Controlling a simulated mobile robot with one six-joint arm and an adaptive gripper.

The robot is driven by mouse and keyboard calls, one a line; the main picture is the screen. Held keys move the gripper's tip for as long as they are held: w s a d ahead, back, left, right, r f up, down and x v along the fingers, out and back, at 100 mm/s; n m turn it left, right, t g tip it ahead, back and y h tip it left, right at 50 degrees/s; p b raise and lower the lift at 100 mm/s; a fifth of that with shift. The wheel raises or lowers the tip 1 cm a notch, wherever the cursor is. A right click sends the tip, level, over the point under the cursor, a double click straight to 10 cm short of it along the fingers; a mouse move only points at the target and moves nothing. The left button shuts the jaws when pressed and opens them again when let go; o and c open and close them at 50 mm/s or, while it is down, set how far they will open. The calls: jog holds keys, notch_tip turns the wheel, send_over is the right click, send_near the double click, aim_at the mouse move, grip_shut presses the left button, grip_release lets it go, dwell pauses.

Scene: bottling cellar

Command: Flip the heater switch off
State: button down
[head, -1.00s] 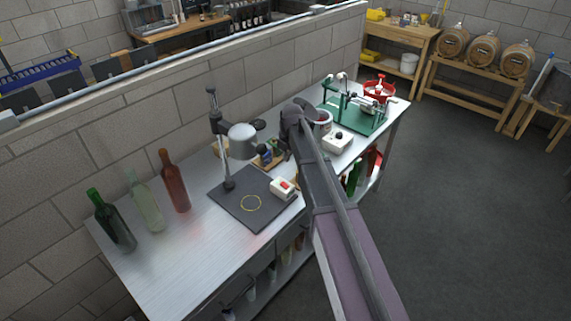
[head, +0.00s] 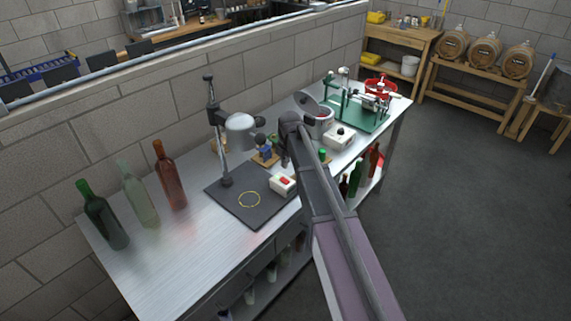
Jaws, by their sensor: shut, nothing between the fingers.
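The heater switch (head: 284,183) is a small white box with a red rocker on top, at the right edge of a dark square mat (head: 229,207). Which way the rocker is tipped is too small to tell. A lamp-like heater head (head: 240,132), a grey dome on an upright stand, hangs above the mat. My gripper (head: 285,162) shows only in part, below the bent end of my arm. It is shut and empty, just above and behind the switch box in the picture, apart from it as far as I can see. My arm hides part of the bench to its right.
Green, clear and reddish bottles (head: 169,175) stand at the bench's left. Behind my gripper are a small wooden tray (head: 265,158), a pot (head: 319,122), another white box (head: 339,137) and a green bottling frame (head: 362,112). The bench's (head: 165,262) front left is clear.

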aim_at(283, 179)
jog(key=shift+w+a+f+b, duration=0.15)
jog(key=shift+f+b, duration=1.35)
jog(key=shift+f, duration=0.15)
jog(key=shift+w+a+f+b, duration=0.15)
jog(key=shift+f+b, duration=1.35)
jog(key=shift+f, duration=0.15)
jog(key=shift+d, duration=0.1)
